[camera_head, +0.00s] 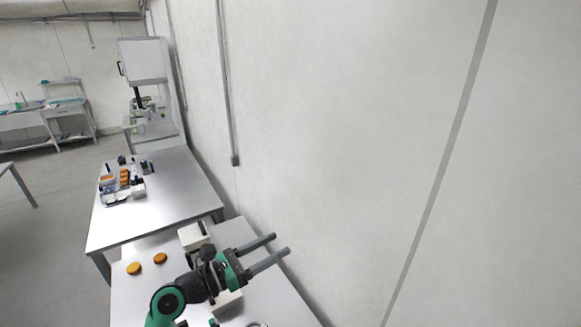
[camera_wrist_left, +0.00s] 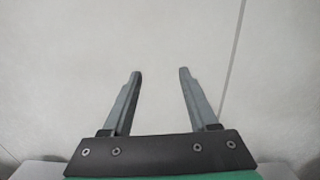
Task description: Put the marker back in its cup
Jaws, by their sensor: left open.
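My left gripper (camera_head: 281,245) is open and empty. It is raised over the near table and points toward the wall on the right. In the left wrist view its two fingers (camera_wrist_left: 158,80) stand apart with only bare wall beyond them. I cannot make out a marker or its cup in either view. My left arm hides part of the near table. My right gripper is not in view.
The near table (camera_head: 130,300) holds two orange round pieces (camera_head: 134,268) and a white box (camera_head: 193,236) partly behind my arm. A farther table (camera_head: 180,190) holds a cluster of small items. The plain wall (camera_head: 340,130) runs close along the right.

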